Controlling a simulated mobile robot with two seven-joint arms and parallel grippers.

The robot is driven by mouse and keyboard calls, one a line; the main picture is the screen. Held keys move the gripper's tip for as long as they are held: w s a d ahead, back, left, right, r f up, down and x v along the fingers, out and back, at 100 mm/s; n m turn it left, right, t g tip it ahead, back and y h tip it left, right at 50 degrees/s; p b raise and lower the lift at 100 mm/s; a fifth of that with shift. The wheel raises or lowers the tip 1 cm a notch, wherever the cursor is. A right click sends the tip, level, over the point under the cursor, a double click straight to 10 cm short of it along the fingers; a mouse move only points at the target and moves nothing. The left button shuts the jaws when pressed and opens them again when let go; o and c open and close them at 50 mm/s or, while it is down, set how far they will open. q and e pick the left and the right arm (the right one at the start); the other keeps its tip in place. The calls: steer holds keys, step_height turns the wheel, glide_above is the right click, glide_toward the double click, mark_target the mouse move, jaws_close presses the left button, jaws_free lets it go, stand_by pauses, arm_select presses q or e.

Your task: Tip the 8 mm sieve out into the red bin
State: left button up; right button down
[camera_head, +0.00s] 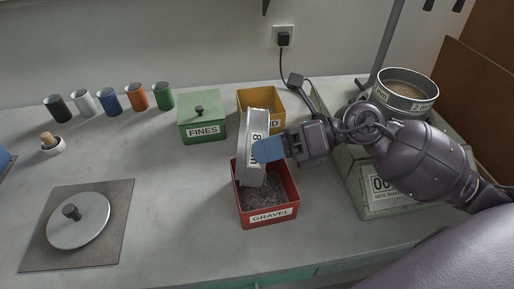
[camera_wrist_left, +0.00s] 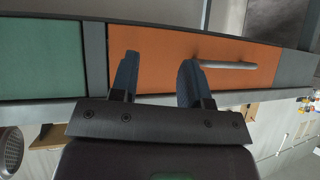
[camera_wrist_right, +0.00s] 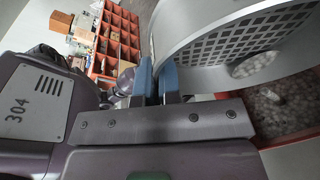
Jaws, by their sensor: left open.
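The 8 mm sieve (camera_head: 252,146) is a metal ring with a white label, tipped steeply on its side over the red bin (camera_head: 268,224), which is labelled GRAVEL. Grey gravel (camera_head: 262,191) lies in the bin. My right gripper (camera_head: 268,150) is shut on the sieve's wall. In the right wrist view the sieve's mesh (camera_wrist_right: 238,40) shows beside my right gripper (camera_wrist_right: 157,78), with the gravel below.
A green FINES box (camera_head: 203,126) and a yellow bin (camera_head: 262,97) stand behind the red bin. Another sieve (camera_head: 405,96) sits on the machine (camera_head: 372,200) at right. A round lid (camera_head: 80,228) lies on a mat at left. Several cups line the back. The middle bench is clear.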

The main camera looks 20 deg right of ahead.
steer(key=shift+s+d+f+y+b, duration=0.2)
steer(key=shift+d+y+b, duration=0.2)
steer(key=shift+b, duration=0.15)
arm_select(q)
steer(key=shift+g, duration=0.4)
steer(key=f+b, duration=0.3)
steer(key=s+f+b, duration=0.1)
steer(key=f, duration=0.1)
steer(key=shift+a+f+b, duration=0.15)
steer(key=shift+f+b, duration=0.1)
steer(key=shift+b, duration=0.05)
arm_select(e)
steer(key=d+y, duration=0.1)
steer(key=s+d+y, duration=0.1)
steer(key=d+n+y, duration=0.1)
steer(key=shift+s+f+t, duration=0.3)
steer(key=shift+f+t, duration=0.1)
arm_select(q)
steer(key=shift+f, duration=0.1)
arm_select(e)
steer(key=shift+s+d, duration=0.1)
steer(key=shift+d, duration=0.05)
arm_select(q)
steer(key=shift+w, duration=0.1)
arm_select(e)
steer(key=shift+r, duration=0.1)
